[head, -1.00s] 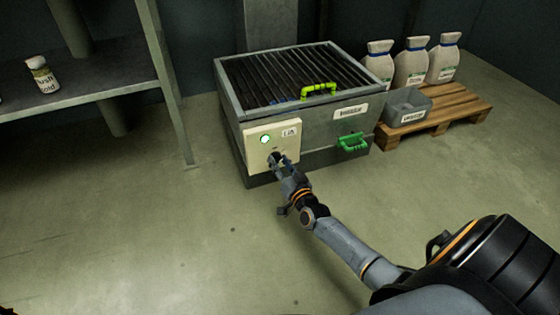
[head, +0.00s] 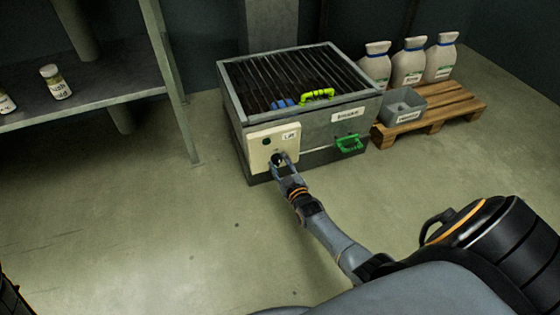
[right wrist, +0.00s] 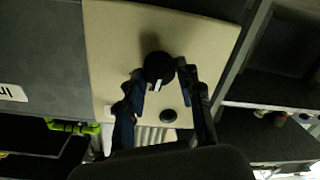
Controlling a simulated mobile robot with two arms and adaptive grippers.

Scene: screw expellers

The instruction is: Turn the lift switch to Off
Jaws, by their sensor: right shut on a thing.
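The lift switch is a round black knob (right wrist: 158,66) with a white mark, on a cream control panel (head: 259,153) at the front left of a grey metal machine. The panel has a small label (head: 289,136) and a dark, unlit round lamp (head: 266,141). My right gripper (head: 283,160) reaches the panel and is shut on the knob. In the right wrist view its fingers (right wrist: 163,82) lie on both sides of the knob; the white mark points down in that picture, towards the lamp (right wrist: 168,115). The Off lettering is not readable. My left gripper is out of view.
A pallet (head: 450,104) holds bags and a grey bin (head: 402,108). A shelf (head: 110,100) stands left. Floor in front is clear.

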